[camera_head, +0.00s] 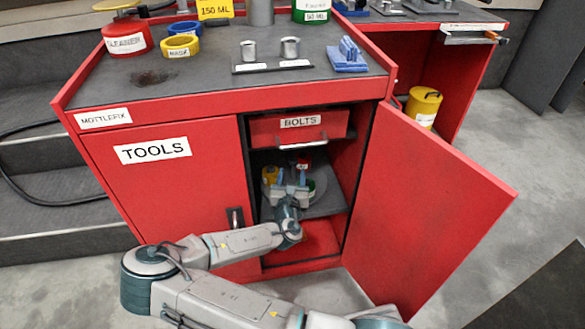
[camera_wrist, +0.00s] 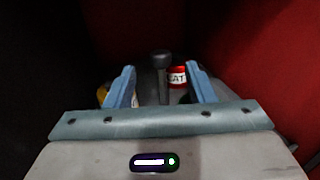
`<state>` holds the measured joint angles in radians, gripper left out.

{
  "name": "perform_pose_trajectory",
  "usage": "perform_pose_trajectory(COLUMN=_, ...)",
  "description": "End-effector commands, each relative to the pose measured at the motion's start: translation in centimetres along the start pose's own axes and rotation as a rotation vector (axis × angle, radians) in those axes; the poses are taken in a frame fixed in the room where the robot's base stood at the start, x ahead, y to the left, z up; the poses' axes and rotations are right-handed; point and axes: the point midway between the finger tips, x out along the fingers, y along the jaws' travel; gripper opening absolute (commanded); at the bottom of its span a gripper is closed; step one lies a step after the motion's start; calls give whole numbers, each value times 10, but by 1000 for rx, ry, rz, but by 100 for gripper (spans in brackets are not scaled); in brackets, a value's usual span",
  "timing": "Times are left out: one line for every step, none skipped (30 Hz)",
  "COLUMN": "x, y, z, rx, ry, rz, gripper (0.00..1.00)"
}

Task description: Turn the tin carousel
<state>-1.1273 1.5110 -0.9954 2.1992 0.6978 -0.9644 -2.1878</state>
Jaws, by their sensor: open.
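The tin carousel (camera_head: 320,186) is a round grey plate on a shelf inside the open right side of the red cabinet. It bears a yellow tin (camera_head: 269,174), a red tin (camera_head: 303,164) and a green tin (camera_head: 311,187). My gripper (camera_head: 290,180) reaches in over the carousel and hides part of it. Its two blue fingers are apart. In the wrist view a dark post with a round knob (camera_wrist: 161,57) stands between the fingers, with gaps on both sides. The red tin (camera_wrist: 178,77) shows behind, near the right finger. The yellow tin is mostly hidden behind the left finger.
The cabinet door (camera_head: 425,210) stands wide open on the right. A BOLTS drawer (camera_head: 299,127) sits closely above the carousel. The TOOLS door (camera_head: 185,190) is shut on the left.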

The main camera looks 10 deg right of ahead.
Motion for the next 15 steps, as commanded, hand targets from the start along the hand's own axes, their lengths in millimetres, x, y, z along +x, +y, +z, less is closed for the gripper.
perform_pose_trajectory(x=11, y=-1, z=-3, rx=4, ry=0, rz=-2, gripper=49)
perform_pose_trajectory(x=17, y=-1, z=-3, rx=5, ry=-1, rz=-2, gripper=49)
perform_pose_trajectory(x=24, y=-1, z=-3, rx=3, ry=0, rz=-2, gripper=49)
perform_pose_trajectory(x=28, y=0, z=-2, rx=3, ry=-1, rz=-1, gripper=49)
perform_pose_trajectory(x=33, y=-1, z=-2, rx=3, ry=-1, rz=-2, gripper=49)
perform_pose_trajectory(x=38, y=0, z=-2, rx=3, ry=-1, rz=-1, gripper=49)
perform_pose_trajectory(x=41, y=0, z=-2, rx=3, ry=0, rz=-1, gripper=49)
perform_pose_trajectory(x=44, y=0, z=-2, rx=2, ry=0, rz=-1, gripper=49)
perform_pose_trajectory(x=47, y=0, z=-2, rx=1, ry=1, rz=-1, gripper=49)
perform_pose_trajectory(x=49, y=0, z=-1, rx=1, ry=1, rz=-1, gripper=49)
perform_pose_trajectory(x=51, y=0, z=-1, rx=1, ry=1, rz=-1, gripper=49)
perform_pose_trajectory(x=52, y=0, z=-1, rx=1, ry=1, rz=-1, gripper=49)
perform_pose_trajectory(x=53, y=0, z=0, rx=1, ry=1, rz=-1, gripper=49)
perform_pose_trajectory(x=54, y=0, z=0, rx=1, ry=1, rz=-1, gripper=49)
perform_pose_trajectory(x=54, y=0, z=0, rx=1, ry=1, rz=-1, gripper=49)
